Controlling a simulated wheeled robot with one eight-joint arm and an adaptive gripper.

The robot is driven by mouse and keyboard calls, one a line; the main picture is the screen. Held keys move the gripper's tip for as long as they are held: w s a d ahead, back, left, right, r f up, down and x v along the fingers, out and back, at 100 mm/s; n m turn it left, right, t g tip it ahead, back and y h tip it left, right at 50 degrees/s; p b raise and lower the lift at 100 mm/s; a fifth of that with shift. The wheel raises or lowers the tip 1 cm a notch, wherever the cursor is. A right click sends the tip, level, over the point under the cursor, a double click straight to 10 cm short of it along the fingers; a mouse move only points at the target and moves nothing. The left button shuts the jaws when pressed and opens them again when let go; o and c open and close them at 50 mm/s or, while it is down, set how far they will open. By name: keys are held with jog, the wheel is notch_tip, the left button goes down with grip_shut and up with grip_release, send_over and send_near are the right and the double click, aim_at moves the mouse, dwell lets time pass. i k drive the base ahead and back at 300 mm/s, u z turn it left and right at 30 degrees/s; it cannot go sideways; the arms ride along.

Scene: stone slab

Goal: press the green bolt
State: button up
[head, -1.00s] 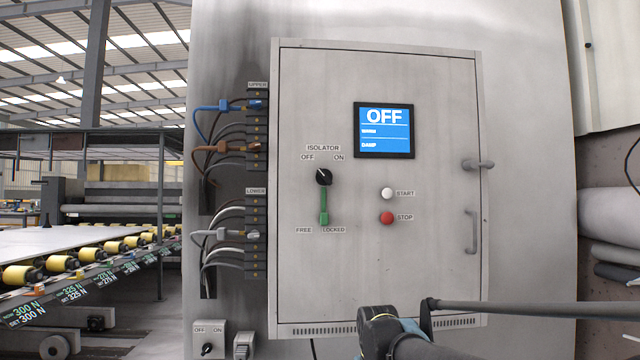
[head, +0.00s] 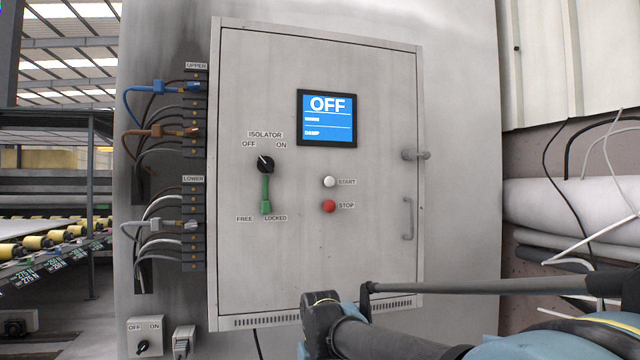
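The green bolt (head: 266,193) is a slim upright bar on the grey cabinet door (head: 360,260). It hangs just below the black isolator knob (head: 264,163). Its wider lower end sits between the FREE and LOCKED labels, nearer LOCKED. The knob's white mark points up and left, toward OFF. Part of my arm (head: 365,338) shows low in the picture, right of the bolt and apart from it. My gripper cannot be seen.
A blue screen (head: 328,117) reads OFF. A white START button (head: 329,182) and red STOP button (head: 329,206) are right of the bolt. Cable terminals (head: 194,120) line the left side. A door handle (head: 408,218) sticks out. A small OFF/ON switch box (head: 146,337) is at lower left.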

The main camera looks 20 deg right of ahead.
aim_at(265, 205)
jog(key=z, duration=0.35)
jog(key=k, duration=1.05)
jog(key=u, duration=0.35)
